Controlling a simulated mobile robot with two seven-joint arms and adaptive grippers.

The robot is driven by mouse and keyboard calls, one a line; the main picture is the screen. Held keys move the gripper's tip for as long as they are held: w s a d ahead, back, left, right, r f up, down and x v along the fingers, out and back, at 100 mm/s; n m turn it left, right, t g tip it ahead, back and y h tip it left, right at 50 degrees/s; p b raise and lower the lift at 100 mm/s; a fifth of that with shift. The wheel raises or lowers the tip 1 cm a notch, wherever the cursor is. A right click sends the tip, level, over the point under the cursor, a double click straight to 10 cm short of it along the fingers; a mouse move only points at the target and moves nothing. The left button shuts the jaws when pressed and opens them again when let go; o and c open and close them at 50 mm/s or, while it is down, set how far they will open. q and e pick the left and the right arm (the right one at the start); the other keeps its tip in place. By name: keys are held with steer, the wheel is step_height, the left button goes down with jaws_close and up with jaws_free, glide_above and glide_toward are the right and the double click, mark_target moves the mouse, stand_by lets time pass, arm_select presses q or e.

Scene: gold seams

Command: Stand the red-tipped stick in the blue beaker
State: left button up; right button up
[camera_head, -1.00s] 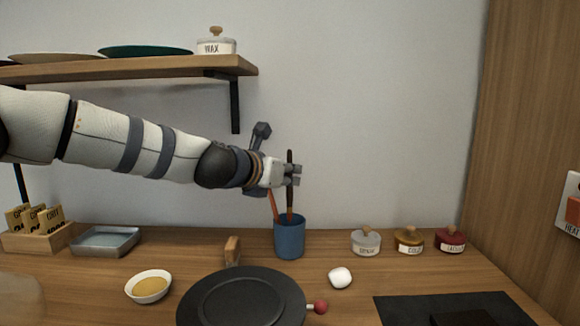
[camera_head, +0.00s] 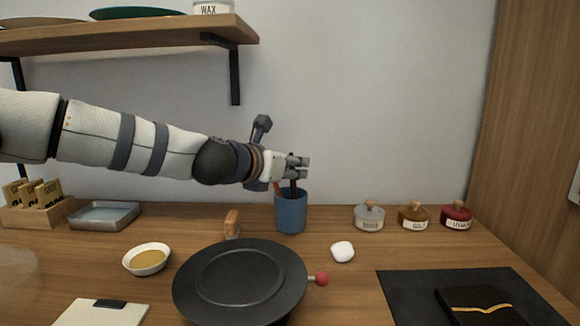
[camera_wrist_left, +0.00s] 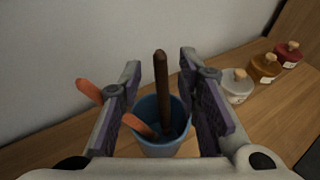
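The blue beaker (camera_head: 291,212) stands upright on the wooden counter. A dark brown stick (camera_wrist_left: 161,85) stands nearly upright in it, lower end hidden, so I cannot see a red tip. An orange-red stick (camera_wrist_left: 137,124) leans left in the beaker, partly hidden behind my left finger in the wrist view. My left gripper (camera_head: 298,166) is just above the beaker. In the wrist view its fingers (camera_wrist_left: 165,95) are spread on both sides of the brown stick with visible gaps. My right gripper is not in view.
A black round plate (camera_head: 240,281) lies in front; a red ball (camera_head: 321,279) on a short stem shows at its right edge. A white lump (camera_head: 342,252) and small jars (camera_head: 369,218) stand right. A yellow-filled bowl (camera_head: 147,260) is left. A shelf (camera_head: 120,38) hangs above.

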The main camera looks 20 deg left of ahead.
arm_select(q)
steer(key=v, duration=1.2)
stand_by(0.6)
